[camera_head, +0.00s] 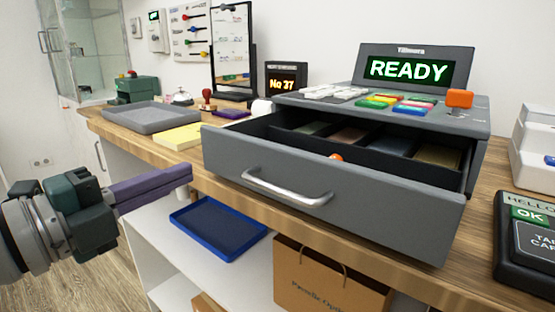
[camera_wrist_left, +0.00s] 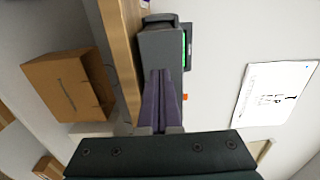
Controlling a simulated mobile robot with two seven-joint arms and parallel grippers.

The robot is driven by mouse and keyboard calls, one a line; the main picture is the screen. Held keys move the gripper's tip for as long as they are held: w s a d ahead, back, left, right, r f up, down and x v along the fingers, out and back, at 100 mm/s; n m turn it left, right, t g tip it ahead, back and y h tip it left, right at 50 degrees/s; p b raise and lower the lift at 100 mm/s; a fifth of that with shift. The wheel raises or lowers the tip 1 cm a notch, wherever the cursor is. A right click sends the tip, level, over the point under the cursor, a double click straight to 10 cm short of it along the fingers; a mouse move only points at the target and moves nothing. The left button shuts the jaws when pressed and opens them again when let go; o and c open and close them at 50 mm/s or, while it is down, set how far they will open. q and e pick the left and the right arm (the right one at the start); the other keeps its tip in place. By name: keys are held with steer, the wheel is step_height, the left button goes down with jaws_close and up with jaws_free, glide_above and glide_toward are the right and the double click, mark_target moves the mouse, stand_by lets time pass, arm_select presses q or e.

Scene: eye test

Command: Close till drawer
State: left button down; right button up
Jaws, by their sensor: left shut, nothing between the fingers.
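The grey till (camera_head: 478,118) stands on the wooden counter, its screen (camera_head: 410,69) reading READY. Its drawer (camera_head: 385,208) is pulled well out past the counter's front edge, showing compartments inside. A silver bar handle (camera_head: 288,190) is on the drawer front. My left gripper (camera_head: 188,174) has purple fingers, shut and empty, to the left of the drawer front and apart from it in the head view. In the left wrist view the shut fingers (camera_wrist_left: 162,92) point toward the grey till (camera_wrist_left: 162,52), seen sideways. My right gripper is not in view.
A small orange round thing (camera_head: 336,156) shows at the drawer's inner front edge. A grey tray (camera_head: 150,116) and yellow pad (camera_head: 190,137) lie left on the counter. A card terminal (camera_head: 525,262) stands right. Below are a blue tray (camera_head: 215,246) and a paper bag (camera_head: 330,285).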

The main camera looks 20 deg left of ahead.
mark_target(221, 159)
arm_select(q)
steer(key=shift+x, duration=2.45)
